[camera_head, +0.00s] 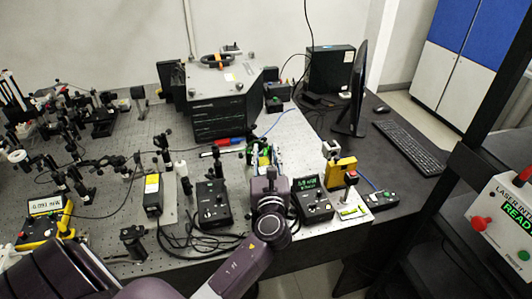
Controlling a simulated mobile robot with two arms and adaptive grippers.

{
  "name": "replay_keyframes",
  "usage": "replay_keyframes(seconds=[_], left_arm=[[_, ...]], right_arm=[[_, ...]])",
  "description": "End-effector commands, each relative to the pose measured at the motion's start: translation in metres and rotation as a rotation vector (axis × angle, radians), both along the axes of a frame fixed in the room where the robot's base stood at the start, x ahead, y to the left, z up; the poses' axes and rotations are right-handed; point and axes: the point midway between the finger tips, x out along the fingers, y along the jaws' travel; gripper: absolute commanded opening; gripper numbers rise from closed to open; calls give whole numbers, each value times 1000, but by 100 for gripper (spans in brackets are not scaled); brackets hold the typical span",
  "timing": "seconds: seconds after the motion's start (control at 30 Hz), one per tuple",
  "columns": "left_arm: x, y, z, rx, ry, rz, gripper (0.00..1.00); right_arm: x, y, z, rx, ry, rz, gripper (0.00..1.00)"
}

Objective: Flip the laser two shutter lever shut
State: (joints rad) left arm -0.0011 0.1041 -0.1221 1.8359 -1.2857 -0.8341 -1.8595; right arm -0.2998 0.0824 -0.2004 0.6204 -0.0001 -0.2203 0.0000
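My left arm rises from the bottom left, and its wrist hides part of the bench in the middle. My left gripper (262,160) is beyond the wrist, mostly hidden and small among the bench items, so its fingers cannot be made out. I cannot tell which part is the laser two shutter lever. A black laser-like box with a yellow label (152,194) stands left of the wrist. A black control box with knobs (212,206) is between them. A yellow block device (340,171) stands right of the wrist. My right gripper is not in view.
A black box with a green display (312,200) sits right of my wrist. A large dark instrument (215,100) stands behind. Optics mounts crowd the left. A monitor (352,95) and keyboard (408,142) are at the right. A panel with a red button (505,220) is at the right edge.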

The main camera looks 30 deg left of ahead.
Motion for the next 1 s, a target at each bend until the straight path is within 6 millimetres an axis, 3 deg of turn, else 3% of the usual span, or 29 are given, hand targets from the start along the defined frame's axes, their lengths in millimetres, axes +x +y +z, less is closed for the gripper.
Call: replay_keyframes(seconds=[0.27, 0.7, 1.0], left_arm=[[-5, -4, -1, -1, 1, -1, 28], [-71, -56, -5, -2, 2, -1, 28], [-94, -74, -5, 1, 1, 1, 28]], right_arm=[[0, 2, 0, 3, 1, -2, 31], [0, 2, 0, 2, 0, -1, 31], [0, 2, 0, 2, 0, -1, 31]])
